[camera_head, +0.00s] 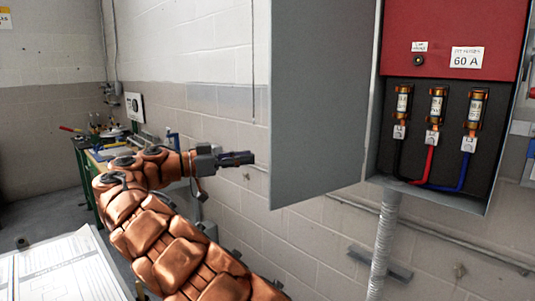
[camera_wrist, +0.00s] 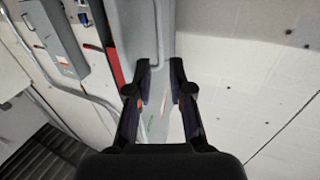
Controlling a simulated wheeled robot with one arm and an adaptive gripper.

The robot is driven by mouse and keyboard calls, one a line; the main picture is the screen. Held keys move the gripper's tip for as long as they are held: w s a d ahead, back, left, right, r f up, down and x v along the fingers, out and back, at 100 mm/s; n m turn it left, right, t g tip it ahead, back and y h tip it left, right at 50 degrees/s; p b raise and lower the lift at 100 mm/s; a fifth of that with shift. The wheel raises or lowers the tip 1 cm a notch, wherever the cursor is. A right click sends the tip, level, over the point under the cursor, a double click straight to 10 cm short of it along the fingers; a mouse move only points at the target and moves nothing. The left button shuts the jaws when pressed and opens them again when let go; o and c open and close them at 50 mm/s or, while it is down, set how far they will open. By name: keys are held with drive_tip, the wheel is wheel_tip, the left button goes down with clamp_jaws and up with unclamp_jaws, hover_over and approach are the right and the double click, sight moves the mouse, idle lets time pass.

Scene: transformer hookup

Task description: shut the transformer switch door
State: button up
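The grey switch door (camera_head: 318,100) stands open, swung out to the left of its box. It hides part of the wall behind it. The switch box (camera_head: 375,150) has a red panel (camera_head: 455,35) marked 60 A, above several fuses and black, red and blue cables. My gripper (camera_head: 250,158) is just left of the door's free edge, pointing toward it, with a small gap in the picture. In the wrist view my gripper (camera_wrist: 160,68) has its fingers apart. A grey surface, apparently the door (camera_wrist: 147,30), shows beyond the fingertips. Contact cannot be told.
A grey conduit (camera_head: 385,240) runs down below the box, and a horizontal pipe (camera_head: 450,235) crosses the block wall. A workbench (camera_head: 100,155) with tools stands at the back left. A white paper sheet (camera_head: 65,270) lies at the front left.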

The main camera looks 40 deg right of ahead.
sight(271, 155)
drive_tip(key=shift+p+x, duration=0.45)
drive_tip(key=shift+x, duration=3.4)
drive_tip(key=shift+c, duration=0.3)
clamp_jaws()
